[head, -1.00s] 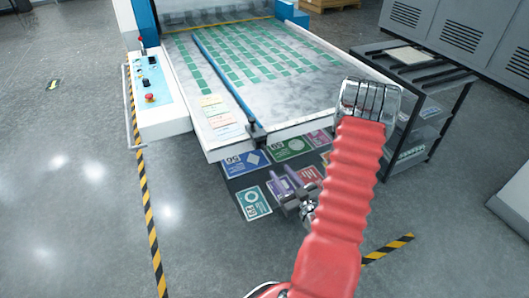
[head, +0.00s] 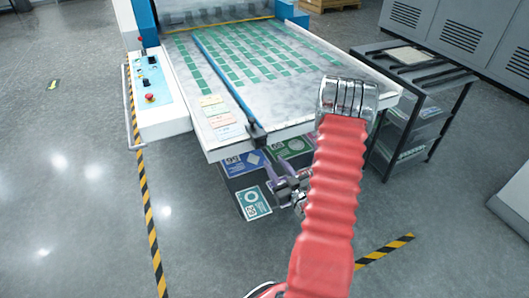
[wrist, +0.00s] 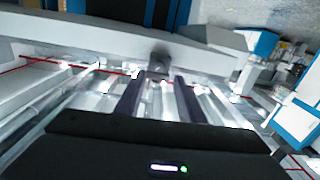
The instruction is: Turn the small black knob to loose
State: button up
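A small black knob (head: 257,131) sits at the near end of the blue bar, on the front edge of the table. In the wrist view a small dark block, likely this knob (wrist: 159,62), lies ahead, between the lines of the two fingers. Its setting and any marking cannot be read. My gripper (head: 281,178) is below and slightly right of it in the head view, in front of the table edge. Its two dark fingers (wrist: 158,97) stand apart with nothing between them, not touching the knob.
The table (head: 330,88) carries rows of green cards and a long blue bar (head: 222,76). A control panel (head: 149,75) with a red button stands left. A dark shelf rack (head: 410,120) stands right. Printed sheets (head: 254,203) lie low under the front edge.

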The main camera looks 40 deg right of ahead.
aim_at(264, 148)
jog(key=x, duration=0.8)
jog(key=shift+w+d, duration=0.1)
jog(key=shift+w, duration=0.1)
grip_shut()
